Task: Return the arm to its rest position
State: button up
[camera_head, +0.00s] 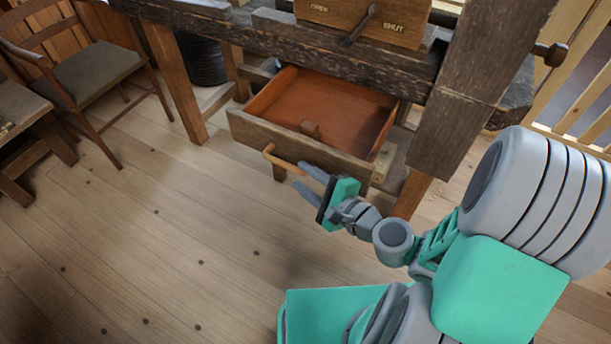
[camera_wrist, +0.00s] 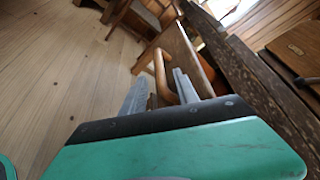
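My gripper (camera_head: 309,182) is in front of an open wooden drawer (camera_head: 305,135), near its curved wooden handle (camera_head: 284,161). Its two grey fingers are apart with a gap between them. In the wrist view, the gripper (camera_wrist: 157,88) points toward the handle (camera_wrist: 164,78), which shows beyond and between the fingertips. I cannot tell whether a finger touches it. My arm reaches in from the lower right of the head view.
The dark wooden workbench (camera_head: 290,42) stands above the drawer, with a thick post (camera_head: 465,110) on the right. A box marked OPEN and SHUT (camera_head: 365,18) with a lever sits on top. A chair (camera_head: 92,73) stands at the left. The plank floor (camera_head: 150,240) is clear.

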jog(key=shift+s+d, duration=0.1)
dwell(0.3)
jog(key=s+d+r+n+g+h+p, duration=0.2)
jog(key=d+r+n+g+h+p, duration=0.2)
jog(key=d+r+n+p, duration=0.2)
jog(key=s+d+r+n+g+h+p, duration=0.3)
jog(key=d+r+n+p, duration=0.4)
jog(key=r+p, duration=0.8)
notch_tip(320, 180, up, 4)
jog(key=n+g+h, duration=0.1)
jog(key=n+h, duration=0.1)
jog(key=n, duration=0.1)
jog(key=shift+s+r+n+g+h, duration=0.2)
jog(key=shift+r+n+g+h, duration=0.1)
jog(key=shift+n+g, duration=0.1)
